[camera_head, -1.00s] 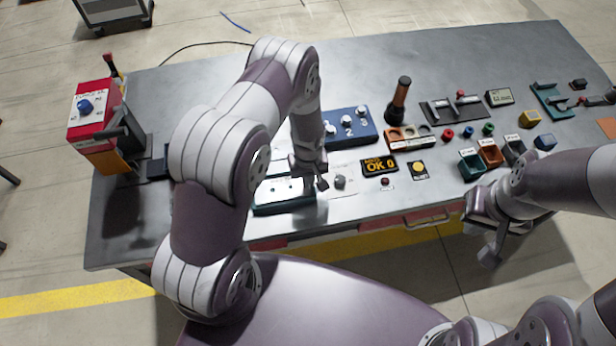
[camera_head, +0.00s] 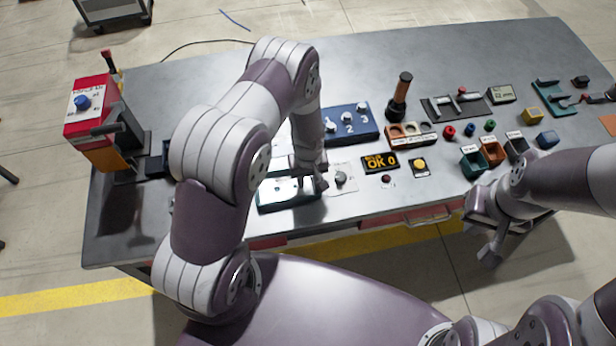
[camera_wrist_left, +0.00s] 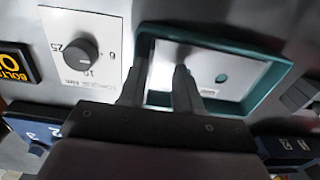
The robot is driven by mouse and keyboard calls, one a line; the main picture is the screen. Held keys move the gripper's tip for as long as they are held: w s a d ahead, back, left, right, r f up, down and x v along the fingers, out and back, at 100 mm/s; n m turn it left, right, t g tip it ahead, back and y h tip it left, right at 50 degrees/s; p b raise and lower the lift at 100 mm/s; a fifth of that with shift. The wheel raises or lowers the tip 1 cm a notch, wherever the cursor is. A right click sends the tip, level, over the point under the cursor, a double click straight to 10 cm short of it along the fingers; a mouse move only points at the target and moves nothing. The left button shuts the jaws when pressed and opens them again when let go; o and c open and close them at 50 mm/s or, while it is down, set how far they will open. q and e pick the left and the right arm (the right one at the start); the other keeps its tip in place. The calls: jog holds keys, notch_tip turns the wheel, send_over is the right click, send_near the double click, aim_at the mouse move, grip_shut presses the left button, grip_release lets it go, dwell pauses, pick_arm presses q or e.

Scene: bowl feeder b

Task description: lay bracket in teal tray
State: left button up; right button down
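The teal tray (camera_head: 290,206) lies near the table's front edge, partly behind my left arm. In the left wrist view the tray (camera_wrist_left: 273,80) has a raised teal rim. A flat white plate with a round hole, seemingly the bracket (camera_wrist_left: 231,93), lies inside this rim. My left gripper (camera_head: 312,186) is over the tray's right part. In the left wrist view its two fingers (camera_wrist_left: 160,68) stand apart, with white surface showing between them. Whether the fingertips touch the plate I cannot tell. My right gripper (camera_head: 500,240) hangs off the table's front edge, its finger gap unclear.
A dial panel (camera_head: 342,179) and a display (camera_head: 381,163) stand right of the tray. A blue numbered box (camera_head: 350,124) is behind it. Small coloured bins (camera_head: 472,160) sit further right. A red box (camera_head: 90,105) stands at the left end.

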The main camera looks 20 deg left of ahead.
pick_arm(q)
notch_tip(320, 180, up, 13)
jog(key=b, duration=0.2)
jog(key=shift+f, duration=0.15)
dwell(0.3)
jog(key=s+a+r+m+t, duration=0.1)
jog(key=s+r+m, duration=0.5)
jog(key=s+r, duration=0.5)
jog(key=shift+s+m, duration=0.4)
jog(key=shift+s, duration=0.25)
jog(key=shift+s+r, duration=0.1)
jog(key=shift+s, duration=0.05)
